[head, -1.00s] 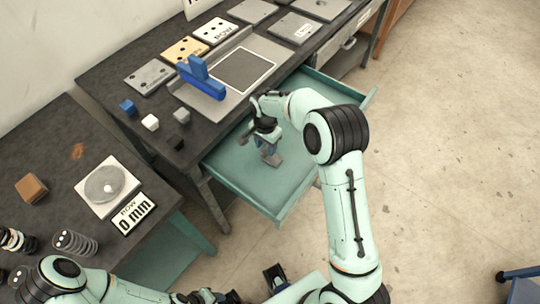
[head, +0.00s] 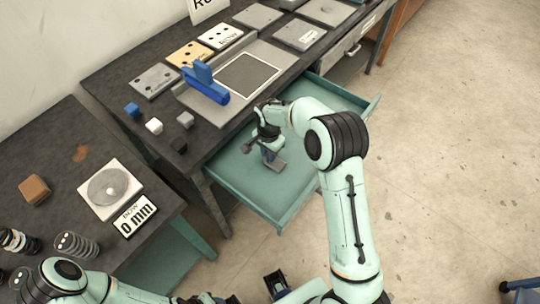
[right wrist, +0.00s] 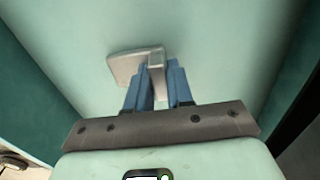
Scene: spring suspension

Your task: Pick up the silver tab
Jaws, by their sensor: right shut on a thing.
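The silver tab (right wrist: 137,66) is a flat pale grey piece with a small upright block, seen over the pale green drawer floor in the right wrist view. It also shows in the head view (head: 278,165), low inside the open drawer (head: 240,185). My right gripper (right wrist: 157,80) has its blue fingers shut on the tab's upright part. The fingers hide part of it. I cannot tell whether the tab touches the drawer floor. My left arm (head: 75,283) comes in at the bottom left; the state of its gripper is unclear.
The dark workbench (head: 120,75) above the drawer holds a blue part (head: 205,82), several plates and small cubes. A second table at left carries a round-dialled device (head: 110,187), a brown block (head: 34,190) and springs (head: 77,245). Drawer walls surround my right gripper.

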